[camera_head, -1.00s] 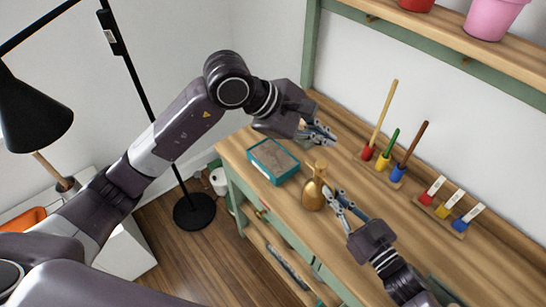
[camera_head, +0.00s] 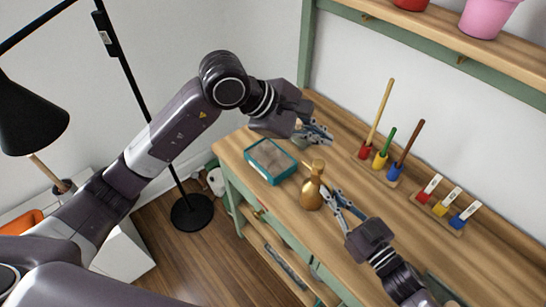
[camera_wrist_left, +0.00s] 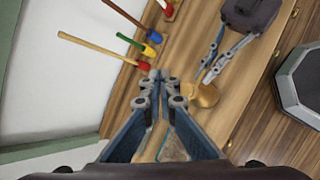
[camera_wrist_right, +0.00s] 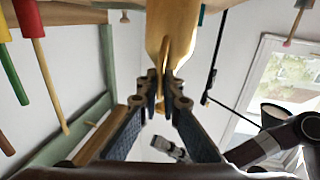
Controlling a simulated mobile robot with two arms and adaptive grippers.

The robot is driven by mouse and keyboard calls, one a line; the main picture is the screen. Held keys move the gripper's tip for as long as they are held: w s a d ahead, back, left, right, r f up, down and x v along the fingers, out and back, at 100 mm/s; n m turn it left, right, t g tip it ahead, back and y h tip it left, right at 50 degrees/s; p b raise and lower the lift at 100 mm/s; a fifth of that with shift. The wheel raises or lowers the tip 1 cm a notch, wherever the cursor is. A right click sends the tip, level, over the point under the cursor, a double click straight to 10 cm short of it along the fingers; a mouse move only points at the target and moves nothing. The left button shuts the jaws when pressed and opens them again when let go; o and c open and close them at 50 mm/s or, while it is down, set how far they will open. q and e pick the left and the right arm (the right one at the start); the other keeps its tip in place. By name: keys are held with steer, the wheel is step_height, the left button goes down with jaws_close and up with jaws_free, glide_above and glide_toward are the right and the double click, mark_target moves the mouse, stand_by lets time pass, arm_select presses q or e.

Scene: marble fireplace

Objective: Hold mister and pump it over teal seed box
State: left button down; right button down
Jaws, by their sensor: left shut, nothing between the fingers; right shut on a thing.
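The mister (camera_head: 312,193) is a brass-coloured bottle with a narrow neck, upright at the bench's front side. My right gripper (camera_head: 329,193) is shut on its side; the mister also fills the top middle of the right wrist view (camera_wrist_right: 172,28). I cannot tell whether its base touches the bench. The teal seed box (camera_head: 270,160), filled with brown soil, lies left of and beyond the mister, at the bench's left end. My left gripper (camera_head: 325,134) is shut and empty, above the bench, beyond the mister and right of the box. In the left wrist view the mister (camera_wrist_left: 205,96) is beside its fingers.
Long-handled tools with red, yellow and blue ends (camera_head: 385,160) stand in a rack along the wall. Three short tools (camera_head: 440,208) sit in another rack to the right. A shelf with pots (camera_head: 482,18) overhangs the back. A black floor lamp (camera_head: 30,110) stands left.

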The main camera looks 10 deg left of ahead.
mark_target(322, 162)
arm_select(q)
step_height(322, 162, up, 4)
steer(key=shift+f, duration=0.15)
stand_by(0.3)
steer(key=shift+f, duration=4.4)
steer(key=shift+f, duration=0.15)
steer(key=shift+f, duration=0.25)
steer(key=shift+f, duration=0.95)
steer(key=shift+r, duration=1.35)
